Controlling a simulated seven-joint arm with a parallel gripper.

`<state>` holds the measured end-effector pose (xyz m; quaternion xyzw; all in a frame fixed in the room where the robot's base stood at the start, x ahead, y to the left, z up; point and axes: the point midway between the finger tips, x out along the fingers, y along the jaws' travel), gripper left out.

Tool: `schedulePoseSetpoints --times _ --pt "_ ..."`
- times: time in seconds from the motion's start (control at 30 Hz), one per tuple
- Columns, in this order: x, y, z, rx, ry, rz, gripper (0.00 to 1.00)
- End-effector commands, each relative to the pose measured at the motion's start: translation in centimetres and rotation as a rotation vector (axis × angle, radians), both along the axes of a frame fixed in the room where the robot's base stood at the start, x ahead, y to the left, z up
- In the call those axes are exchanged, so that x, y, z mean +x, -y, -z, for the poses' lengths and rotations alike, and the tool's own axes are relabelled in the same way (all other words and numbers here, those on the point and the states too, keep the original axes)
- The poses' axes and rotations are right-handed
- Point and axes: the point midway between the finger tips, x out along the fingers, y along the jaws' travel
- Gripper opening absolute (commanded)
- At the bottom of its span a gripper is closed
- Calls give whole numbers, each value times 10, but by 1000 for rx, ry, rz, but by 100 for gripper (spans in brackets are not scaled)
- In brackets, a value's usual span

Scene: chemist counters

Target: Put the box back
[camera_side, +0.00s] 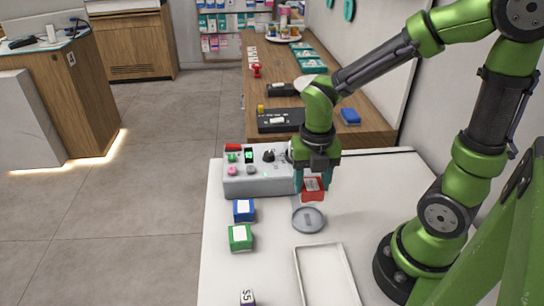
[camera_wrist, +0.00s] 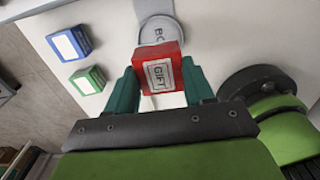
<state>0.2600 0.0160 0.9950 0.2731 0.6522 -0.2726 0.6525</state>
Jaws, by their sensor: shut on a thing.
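A red box (camera_side: 313,189) is held between the teal fingers of my gripper (camera_side: 312,177), above the white table. A grey round disc (camera_side: 308,219) lies on the table just in front of the held box in the side view. The exact height of the box above the table is hard to tell.
A grey control box (camera_side: 258,182) with buttons and a knob stands behind and left of my gripper. A blue box (camera_side: 243,211) and a green box (camera_side: 240,237) sit left of the disc.

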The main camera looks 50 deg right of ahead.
Motion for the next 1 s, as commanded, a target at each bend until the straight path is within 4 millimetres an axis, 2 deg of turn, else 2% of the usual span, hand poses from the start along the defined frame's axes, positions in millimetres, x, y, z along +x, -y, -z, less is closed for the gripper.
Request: schedulePoseSetpoints --times 0.03,0.13,0.23,0.37,0.5,0.6,0.7,0.83,1.0 --pt "1 -1 -7 -1 6 -4 16" --pt "-1 -9 -12 -1 1 -35 16" --pt "1 -32 -9 0 -3 -128 16" --pt "9 -83 -2 2 -5 -330 16" --pt "12 -143 6 2 -3 -556 16" --pt "10 -179 8 2 -2 -682 16" --pt "11 -203 8 2 0 -761 16" --pt "16 -212 12 -1 -2 -793 16" --pt "18 -211 36 0 -4 -796 16"
